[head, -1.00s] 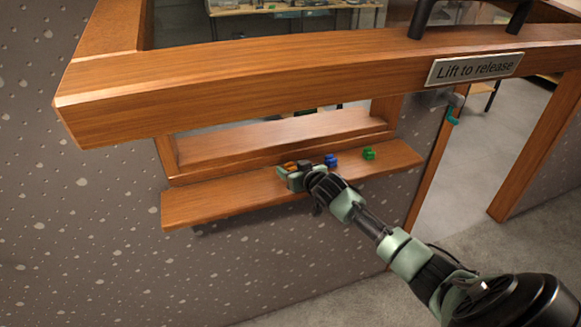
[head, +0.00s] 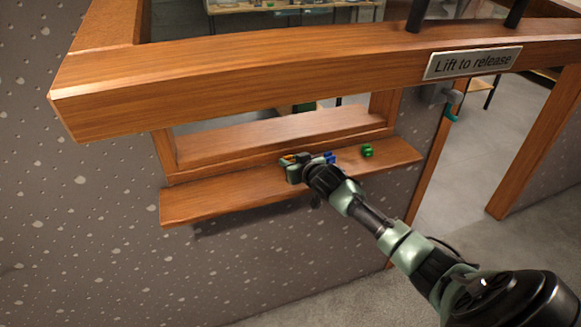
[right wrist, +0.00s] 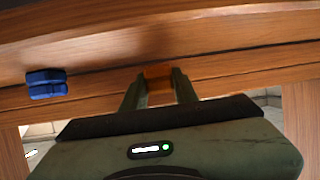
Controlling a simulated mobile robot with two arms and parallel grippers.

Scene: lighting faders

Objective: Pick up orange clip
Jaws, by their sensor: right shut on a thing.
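The orange clip (right wrist: 158,74) is between the two fingers of my right gripper (right wrist: 158,88) in the right wrist view. The gripper is shut on it. In the head view my right gripper (head: 289,161) is over the wooden ledge (head: 222,200), and only a little of the orange clip shows past the fingers. I cannot tell whether the clip touches the ledge. My left gripper is not in view.
A blue clip (right wrist: 47,84) is beside the gripper; it also shows in the head view (head: 329,157). A green clip (head: 367,150) sits farther right on the ledge. A thick wooden beam (head: 250,85) with a "Lift to release" sign (head: 472,63) runs above. The ledge's left part is clear.

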